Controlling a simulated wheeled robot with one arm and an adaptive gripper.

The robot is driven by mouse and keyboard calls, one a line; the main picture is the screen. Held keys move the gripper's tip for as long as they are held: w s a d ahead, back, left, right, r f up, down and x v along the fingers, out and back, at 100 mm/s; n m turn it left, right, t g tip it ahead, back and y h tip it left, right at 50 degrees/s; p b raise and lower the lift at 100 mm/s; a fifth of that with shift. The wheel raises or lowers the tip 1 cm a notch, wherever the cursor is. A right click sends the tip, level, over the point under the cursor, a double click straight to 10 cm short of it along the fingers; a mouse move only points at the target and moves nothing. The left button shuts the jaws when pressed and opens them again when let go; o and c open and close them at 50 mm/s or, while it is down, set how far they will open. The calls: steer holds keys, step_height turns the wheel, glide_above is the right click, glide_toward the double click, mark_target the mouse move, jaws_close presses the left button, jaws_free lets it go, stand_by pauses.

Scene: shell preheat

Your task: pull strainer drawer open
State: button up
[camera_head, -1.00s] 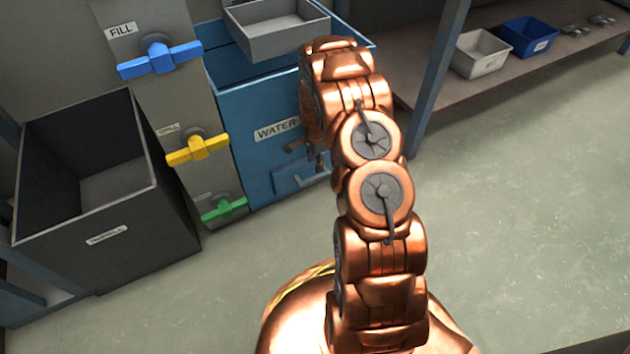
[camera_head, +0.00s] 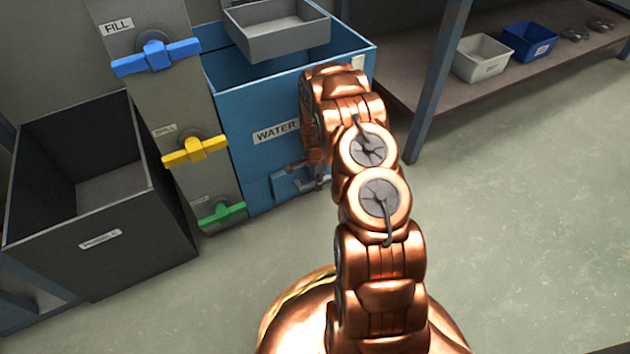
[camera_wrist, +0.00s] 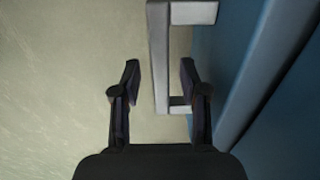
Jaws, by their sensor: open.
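The strainer drawer (camera_head: 281,190) is a blue front low on the blue tank marked WATER. In the head view my gripper (camera_head: 316,184) is in front of it and covers part of it. In the wrist view the drawer's grey bar handle (camera_wrist: 160,50) stands out from the blue face (camera_wrist: 228,60). My gripper (camera_wrist: 159,68) is open, with one fingertip on each side of the handle bar. The right finger is between the bar and the blue face. I cannot tell whether either finger touches the bar. The drawer appears shut, though my arm hides part of it.
A panel left of the tank (camera_head: 252,100) carries a blue valve (camera_head: 155,57), a yellow valve (camera_head: 195,150) and a green valve (camera_head: 221,214). A dark bin (camera_head: 150,235) stands farther left. A shelf post (camera_head: 437,85) rises at right. The floor (camera_head: 520,210) there is clear.

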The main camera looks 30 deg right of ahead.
jaws_close()
steer(key=shift+s, duration=0.1)
stand_by(0.5)
